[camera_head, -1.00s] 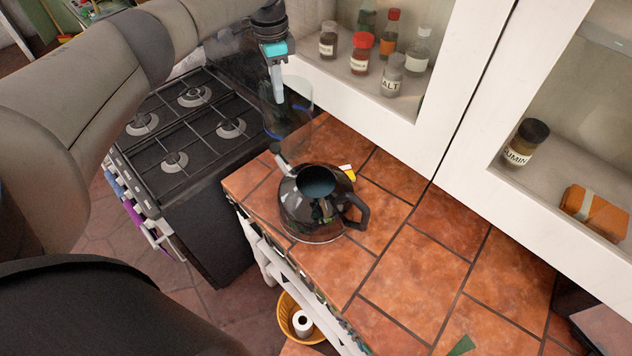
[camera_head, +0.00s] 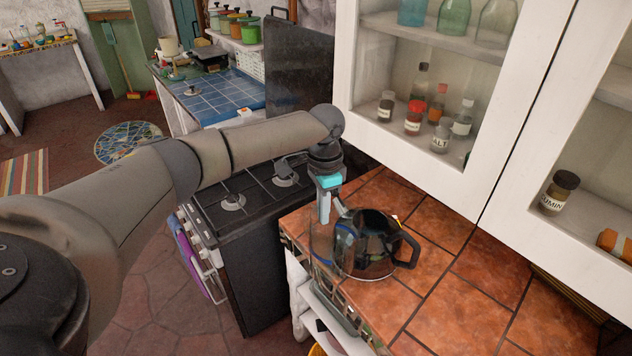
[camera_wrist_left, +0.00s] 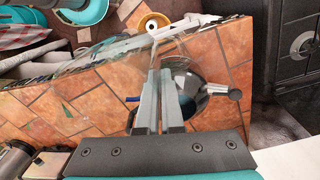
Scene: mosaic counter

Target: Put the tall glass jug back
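The tall glass jug (camera_head: 322,244) is clear, with a blue band, and is hard to make out. My left gripper (camera_head: 325,212) reaches down to its upper part and appears shut on its glass. In the left wrist view the two fingers (camera_wrist_left: 162,95) are close together, with faint glass edges around them. The jug overlaps the left side of a dark round glass pot (camera_head: 372,246) in the head view. I cannot tell whether they touch, or whether the jug's base rests on anything. My right gripper is not in view.
The tiled counter (camera_head: 440,277) is clear right of the pot. A black gas stove (camera_head: 257,200) adjoins on the left. White glass-fronted cabinets (camera_head: 490,170) hang close behind, holding spice jars (camera_head: 413,118) and bottles. A yellow basket (camera_wrist_left: 153,22) shows below the counter in the wrist view.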

